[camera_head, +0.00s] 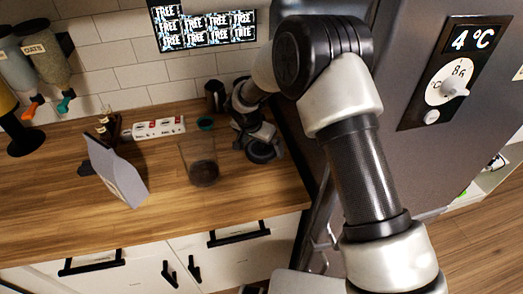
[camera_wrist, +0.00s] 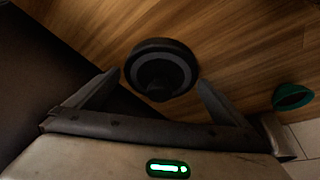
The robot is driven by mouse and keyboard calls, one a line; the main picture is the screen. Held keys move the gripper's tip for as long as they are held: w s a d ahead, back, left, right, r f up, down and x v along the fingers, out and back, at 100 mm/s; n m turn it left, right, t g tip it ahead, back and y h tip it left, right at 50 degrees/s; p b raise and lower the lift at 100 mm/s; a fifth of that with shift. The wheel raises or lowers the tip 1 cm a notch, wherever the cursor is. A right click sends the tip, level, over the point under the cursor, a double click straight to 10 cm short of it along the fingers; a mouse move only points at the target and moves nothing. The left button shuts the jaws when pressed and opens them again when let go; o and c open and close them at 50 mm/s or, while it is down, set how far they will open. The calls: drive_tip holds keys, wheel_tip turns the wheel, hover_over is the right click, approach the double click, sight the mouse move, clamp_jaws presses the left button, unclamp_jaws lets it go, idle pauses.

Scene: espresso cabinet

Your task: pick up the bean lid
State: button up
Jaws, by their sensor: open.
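The bean lid is a round black disc with a grey ring and a dark knob in the middle. In the wrist view the lid (camera_wrist: 160,52) lies on the wooden counter between and just ahead of my fingertips. My gripper (camera_wrist: 160,82) is open, with one finger on each side of the lid's near part, and is not closed on it. In the head view my gripper (camera_head: 264,138) is low over the right end of the counter, and the lid (camera_head: 262,152) shows partly below it. Whether the fingers touch the lid I cannot tell.
A clear container with dark contents (camera_head: 203,172) stands left of the lid. A grey bag (camera_head: 117,172) and a power strip (camera_head: 158,128) are farther left. The steel fridge (camera_head: 430,150) bounds the right.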

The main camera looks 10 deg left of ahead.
drive_tip(key=c, duration=0.9)
drive_tip(key=shift+c, duration=0.4)
drive_tip(key=shift+r, duration=0.1)
